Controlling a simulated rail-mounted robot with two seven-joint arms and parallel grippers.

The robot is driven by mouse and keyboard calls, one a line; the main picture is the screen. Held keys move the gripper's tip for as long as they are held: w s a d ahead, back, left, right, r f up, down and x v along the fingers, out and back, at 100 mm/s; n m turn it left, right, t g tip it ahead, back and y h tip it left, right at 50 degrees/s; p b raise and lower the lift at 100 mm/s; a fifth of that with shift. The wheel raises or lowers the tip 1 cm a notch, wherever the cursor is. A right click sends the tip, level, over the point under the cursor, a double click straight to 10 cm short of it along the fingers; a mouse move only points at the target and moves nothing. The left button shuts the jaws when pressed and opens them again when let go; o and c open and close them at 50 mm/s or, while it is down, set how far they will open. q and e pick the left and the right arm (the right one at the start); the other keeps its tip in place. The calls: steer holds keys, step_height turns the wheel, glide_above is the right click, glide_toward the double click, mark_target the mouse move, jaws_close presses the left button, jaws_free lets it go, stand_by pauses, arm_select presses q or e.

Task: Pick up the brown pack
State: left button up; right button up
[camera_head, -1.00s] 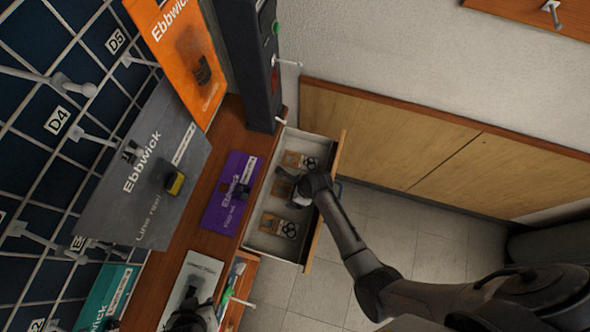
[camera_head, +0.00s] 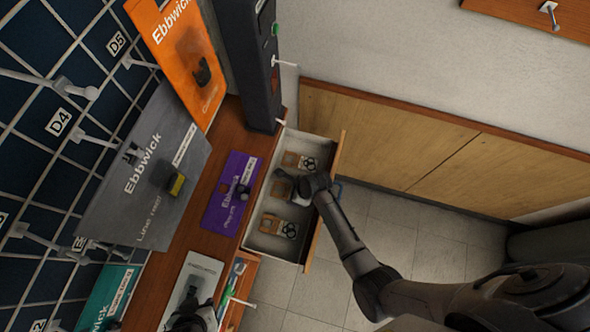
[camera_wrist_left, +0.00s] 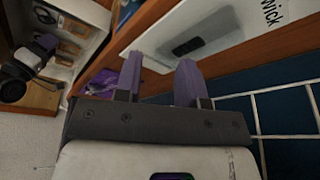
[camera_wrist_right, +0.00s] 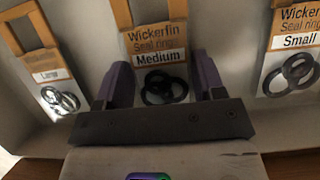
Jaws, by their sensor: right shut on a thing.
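Three seal-ring packs with brown card tops and black rings lie in the open drawer. My right gripper (camera_wrist_right: 160,85) is shut on the middle pack, marked Medium (camera_wrist_right: 160,60), with one finger at each side of it. In the head view this gripper (camera_head: 289,183) is inside the drawer and hides most of that pack. The pack marked Large (camera_wrist_right: 50,75) is to its left and the one marked Small (camera_wrist_right: 293,50) to its right in the right wrist view. My left gripper (camera_wrist_left: 160,75) is open and empty; in the head view it is near the bottom edge (camera_head: 190,297).
The drawer (camera_head: 257,240) has low walls close around the packs. A dark upright column (camera_head: 255,70) stands at its back end. A purple card (camera_head: 228,205) lies on the wooden bench. A white panel (camera_head: 201,266) is by my left gripper. Grey and orange panels stand further left.

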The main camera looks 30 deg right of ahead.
arm_select(q)
steer(key=shift+f, duration=0.2)
steer(key=shift+f+b, duration=0.15)
steer(key=shift+b, duration=0.2)
arm_select(e)
steer(key=shift+r, duration=0.1)
arm_select(q)
steer(key=shift+r+p, duration=0.4)
steer(key=shift+p, duration=0.1)
arm_select(e)
steer(key=shift+r, duration=0.45)
step_height(320, 180, up, 9)
steer(key=p, duration=1)
steer(key=shift+f+p, duration=0.2)
steer(key=shift+p, duration=0.1)
arm_select(q)
step_height(320, 180, up, 12)
steer(key=shift+p, duration=0.45)
arm_select(e)
steer(key=shift+r, duration=0.35)
arm_select(q)
steer(key=shift+a+f, duration=0.15)
steer(key=shift+f, duration=0.05)
